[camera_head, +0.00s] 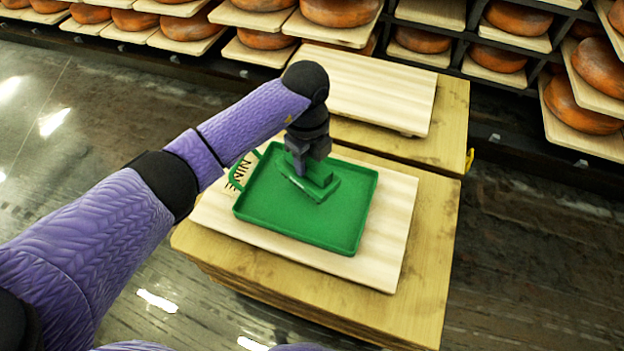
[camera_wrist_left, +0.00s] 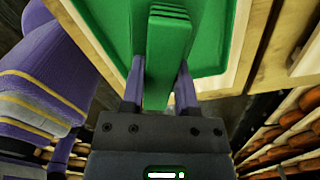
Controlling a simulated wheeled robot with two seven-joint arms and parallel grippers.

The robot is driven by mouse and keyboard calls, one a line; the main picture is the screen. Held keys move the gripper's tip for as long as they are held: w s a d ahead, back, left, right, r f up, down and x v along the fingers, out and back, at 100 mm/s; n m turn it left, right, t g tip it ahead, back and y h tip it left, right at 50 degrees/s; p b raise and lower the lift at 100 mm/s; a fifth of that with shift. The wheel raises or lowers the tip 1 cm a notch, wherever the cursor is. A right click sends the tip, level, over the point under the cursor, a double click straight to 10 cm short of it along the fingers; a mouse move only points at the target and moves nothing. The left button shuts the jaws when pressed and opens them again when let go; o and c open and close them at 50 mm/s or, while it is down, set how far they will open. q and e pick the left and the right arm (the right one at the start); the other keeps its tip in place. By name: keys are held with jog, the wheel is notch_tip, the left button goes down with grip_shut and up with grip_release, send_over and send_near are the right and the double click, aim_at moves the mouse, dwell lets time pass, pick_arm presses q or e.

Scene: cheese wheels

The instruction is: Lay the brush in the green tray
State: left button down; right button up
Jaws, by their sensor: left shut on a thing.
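The green tray (camera_head: 262,217) lies on a pale wooden board. It has a low rim and a handle at its left end. The brush (camera_head: 322,186) is also green and shows inside the tray's outline, toward the far side. I cannot tell whether it touches the tray floor. My left gripper (camera_head: 303,168) points down over the tray and is shut on the brush's upright part. In the left wrist view the brush (camera_wrist_left: 166,48) stands between the two fingers (camera_wrist_left: 160,82), with the tray (camera_wrist_left: 108,22) beyond. My right gripper is not in view.
The pale board (camera_head: 385,235) rests on a wooden stack (camera_head: 432,255). Another board (camera_head: 385,85) lies on a second stack behind it. Shelves with orange cheese wheels (camera_head: 340,10) line the back and right. The near part of the tray is bare.

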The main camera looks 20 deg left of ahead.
aim_at(308, 177)
pick_arm(q)
notch_tip(308, 177, down, 6)
jog(key=b, duration=0.2)
jog(key=shift+b, duration=0.4)
jog(key=shift+r, duration=0.3)
jog(key=shift+f, duration=0.15)
jog(key=shift+c, duration=1.8)
grip_release()
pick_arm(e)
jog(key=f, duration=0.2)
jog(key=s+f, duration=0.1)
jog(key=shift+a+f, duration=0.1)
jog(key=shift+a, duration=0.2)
